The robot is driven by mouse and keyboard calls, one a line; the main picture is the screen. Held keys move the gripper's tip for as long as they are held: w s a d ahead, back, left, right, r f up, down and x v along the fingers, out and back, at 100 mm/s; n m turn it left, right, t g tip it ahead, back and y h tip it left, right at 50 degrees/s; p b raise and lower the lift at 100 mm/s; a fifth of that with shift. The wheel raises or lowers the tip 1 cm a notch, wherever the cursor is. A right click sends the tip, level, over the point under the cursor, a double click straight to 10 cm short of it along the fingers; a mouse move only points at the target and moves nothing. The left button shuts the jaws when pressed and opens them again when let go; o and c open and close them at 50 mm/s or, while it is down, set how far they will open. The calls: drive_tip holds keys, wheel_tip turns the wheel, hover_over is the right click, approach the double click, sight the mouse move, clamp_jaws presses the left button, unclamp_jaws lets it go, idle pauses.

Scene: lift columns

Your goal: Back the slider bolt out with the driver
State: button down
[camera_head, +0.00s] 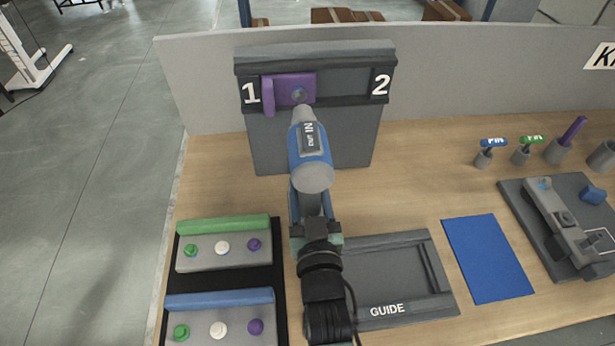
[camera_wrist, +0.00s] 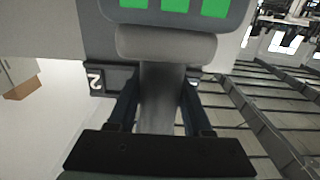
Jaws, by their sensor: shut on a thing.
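The purple slider (camera_head: 283,90) sits in the dark rail of the grey column panel (camera_head: 270,145), beside the mark 1. Its round grey bolt (camera_head: 299,95) is on the slider's right part. The blue and grey driver (camera_head: 306,165) points at the bolt, its nose just below or against it; I cannot tell if they touch. Its body bears a label with IN. My gripper (camera_head: 314,228) is shut on the driver's grey handle. The wrist view shows the handle (camera_wrist: 162,92) between both fingers, and green lit squares on the driver above it.
The mark 2 end of the rail is empty. A GUIDE tray (camera_head: 388,311), a blue mat (camera_head: 486,258) and a grey fixture (camera_head: 565,225) lie to the right. Button boxes (camera_head: 222,252) stand left. Blue and green rim-labelled tools (camera_head: 493,143) stand at the back right. A grey partition (camera_head: 450,80) closes the back.

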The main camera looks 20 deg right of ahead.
sight(312, 203)
drive_tip(key=shift+s+a+r, duration=0.1)
drive_tip(key=shift+s+r, duration=0.1)
drive_tip(key=shift+r, duration=0.05)
drive_tip(key=shift+p+v, duration=0.65)
drive_tip(key=shift+v, duration=1.4)
